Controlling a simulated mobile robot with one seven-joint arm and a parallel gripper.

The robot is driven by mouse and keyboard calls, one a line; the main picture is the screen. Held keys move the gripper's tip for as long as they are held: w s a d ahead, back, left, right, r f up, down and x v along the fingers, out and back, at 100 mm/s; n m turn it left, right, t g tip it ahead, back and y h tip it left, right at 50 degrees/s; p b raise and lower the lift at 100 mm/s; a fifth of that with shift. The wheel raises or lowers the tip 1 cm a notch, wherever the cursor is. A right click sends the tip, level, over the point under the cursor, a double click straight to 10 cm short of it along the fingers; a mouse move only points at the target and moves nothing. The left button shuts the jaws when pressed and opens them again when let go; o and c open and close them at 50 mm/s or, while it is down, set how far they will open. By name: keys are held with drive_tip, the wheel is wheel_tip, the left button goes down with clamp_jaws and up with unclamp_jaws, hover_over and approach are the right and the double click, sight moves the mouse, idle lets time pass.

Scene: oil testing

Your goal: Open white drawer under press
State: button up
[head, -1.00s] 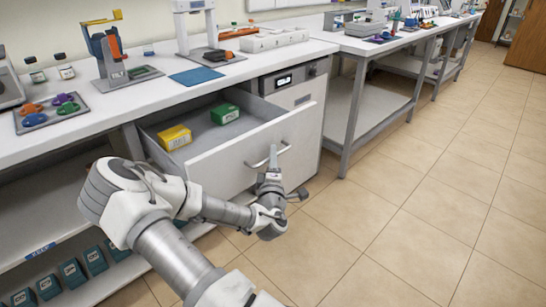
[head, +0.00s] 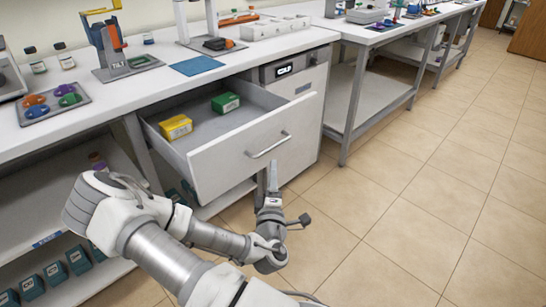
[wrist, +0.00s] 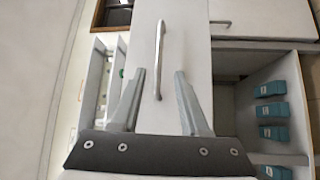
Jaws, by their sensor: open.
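The white drawer (head: 230,160) under the bench top is pulled out, with its inside showing. A yellow box (head: 176,127) and a green box (head: 225,103) lie in it. Its metal bar handle (head: 268,146) is on the front panel. My gripper (head: 272,180) is just in front of the drawer front, below the handle in the head view. In the wrist view, my gripper (wrist: 160,95) has its two fingers apart, with the handle (wrist: 160,55) ahead between and beyond them, and nothing is held. The press (head: 112,45) seems to be the orange and blue device on the bench above.
A tray of coloured items (head: 52,103) and a blue mat (head: 195,66) lie on the bench. Teal boxes (head: 55,272) stand on the lower shelf at left. A second table (head: 352,100) stands to the right. The tiled floor (head: 430,200) at right is clear.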

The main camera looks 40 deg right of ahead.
drive_tip(key=shift+s+a+p, duration=0.35)
drive_tip(key=shift+s+a, duration=0.1)
drive_tip(key=shift+s, duration=0.15)
drive_tip(key=shift+f, duration=0.1)
